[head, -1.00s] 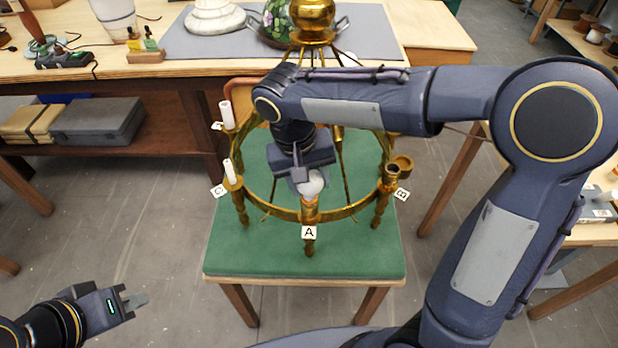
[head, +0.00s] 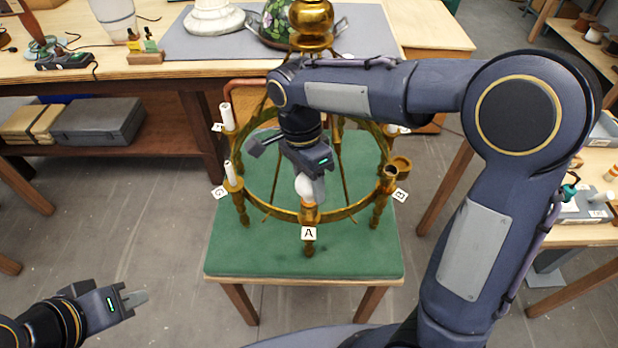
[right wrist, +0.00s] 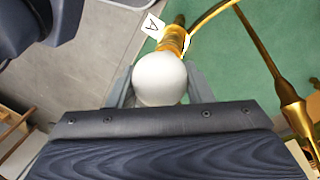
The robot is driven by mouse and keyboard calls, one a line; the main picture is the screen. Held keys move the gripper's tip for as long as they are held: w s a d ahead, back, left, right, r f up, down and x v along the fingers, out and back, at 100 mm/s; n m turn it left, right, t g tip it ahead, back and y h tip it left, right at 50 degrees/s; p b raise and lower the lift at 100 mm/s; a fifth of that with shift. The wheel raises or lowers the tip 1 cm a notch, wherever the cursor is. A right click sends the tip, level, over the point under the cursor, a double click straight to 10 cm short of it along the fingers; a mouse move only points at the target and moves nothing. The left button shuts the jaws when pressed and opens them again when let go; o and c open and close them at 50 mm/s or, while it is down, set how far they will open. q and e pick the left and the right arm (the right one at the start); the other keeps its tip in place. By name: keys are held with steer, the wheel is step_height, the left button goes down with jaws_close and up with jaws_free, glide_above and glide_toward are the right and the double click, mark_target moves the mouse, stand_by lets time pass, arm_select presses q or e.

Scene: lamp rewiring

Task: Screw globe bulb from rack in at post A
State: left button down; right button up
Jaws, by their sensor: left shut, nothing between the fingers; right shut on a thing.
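The white globe bulb (head: 304,186) is at post A (head: 309,212) on the front of the brass ring, marked by a white tag A (head: 309,233). My right gripper (head: 311,184) is shut on the bulb from behind. In the right wrist view the globe bulb (right wrist: 160,79) sits between the two fingers, with its base end at the brass socket of post A (right wrist: 174,40). How deep the base sits in the socket cannot be told. My left gripper (head: 135,298) is shut and empty at the lower left, far from the ring.
The brass chandelier ring (head: 262,211) stands on a green-topped table (head: 300,262). Candle sleeves (head: 230,174) stand at the left posts; post B (head: 390,176) at the right has an open cup. A workbench (head: 180,75) lies behind. The floor at left is clear.

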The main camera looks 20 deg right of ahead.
steer(key=m, duration=0.2)
steer(key=shift+m+y, duration=0.3)
steer(key=m, duration=0.2)
steer(key=m+p, duration=0.1)
steer(key=shift+r+m+y, duration=0.2)
steer(key=shift+m+y, duration=0.1)
steer(key=shift+m, duration=0.1)
steer(key=m+p, duration=0.1)
steer(key=m, duration=0.2)
steer(key=shift+f+y, duration=0.1)
steer(key=shift+y, duration=0.2)
steer(key=shift+f+m, duration=0.1)
steer(key=shift+m, duration=0.5)
steer(key=o, duration=1.1)
